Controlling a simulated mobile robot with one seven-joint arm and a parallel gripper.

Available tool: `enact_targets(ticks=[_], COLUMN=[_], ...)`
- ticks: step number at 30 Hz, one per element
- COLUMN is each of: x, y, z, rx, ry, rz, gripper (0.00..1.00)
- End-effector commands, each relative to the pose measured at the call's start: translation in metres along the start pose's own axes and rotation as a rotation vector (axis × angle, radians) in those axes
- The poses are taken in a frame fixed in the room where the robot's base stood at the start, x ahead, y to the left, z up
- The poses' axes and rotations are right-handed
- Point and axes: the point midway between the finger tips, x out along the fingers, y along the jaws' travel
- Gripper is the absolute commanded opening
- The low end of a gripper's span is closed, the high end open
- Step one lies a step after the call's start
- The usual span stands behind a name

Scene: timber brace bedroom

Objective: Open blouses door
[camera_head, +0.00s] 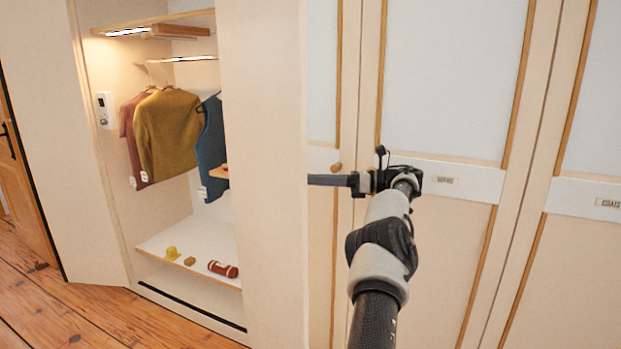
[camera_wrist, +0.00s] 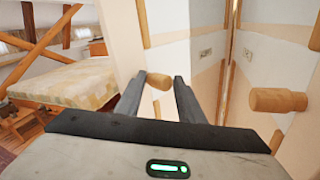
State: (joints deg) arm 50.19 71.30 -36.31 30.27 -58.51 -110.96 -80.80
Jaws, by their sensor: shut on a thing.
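A tall pale wardrobe door (camera_head: 262,250) stands swung out beside an open compartment (camera_head: 190,255) with hanging tops. I cannot read a label naming it as the blouses door. Its outer face is turned away in the head view. In the wrist view, a wooden knob (camera_wrist: 158,80) on this door (camera_wrist: 122,40) sits between my fingertips. My gripper (camera_wrist: 157,85) is shut on that knob. In the head view my gripper (camera_head: 325,180) reaches behind the door's edge, which hides the fingertips and the held knob.
Closed doors with label plates (camera_head: 445,180) stand to the right. Another wooden knob (camera_head: 335,168) sits near my gripper, large at the right of the wrist view (camera_wrist: 278,100). A bed (camera_wrist: 70,82) lies at the left of the wrist view. Wooden floor (camera_head: 60,310) is clear at left.

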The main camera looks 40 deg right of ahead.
Motion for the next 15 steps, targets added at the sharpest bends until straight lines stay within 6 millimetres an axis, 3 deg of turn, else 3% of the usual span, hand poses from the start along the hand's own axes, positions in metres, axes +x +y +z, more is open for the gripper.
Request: enact_targets(ticks=[1,15], x=[0.0145,0.0101], y=[-0.0022,-0.0022], z=[0.015,0.0158], rx=[-0.025,-0.028], ry=[-0.02,-0.02], rz=[-0.005,-0.005], gripper=[0.0,0.0])
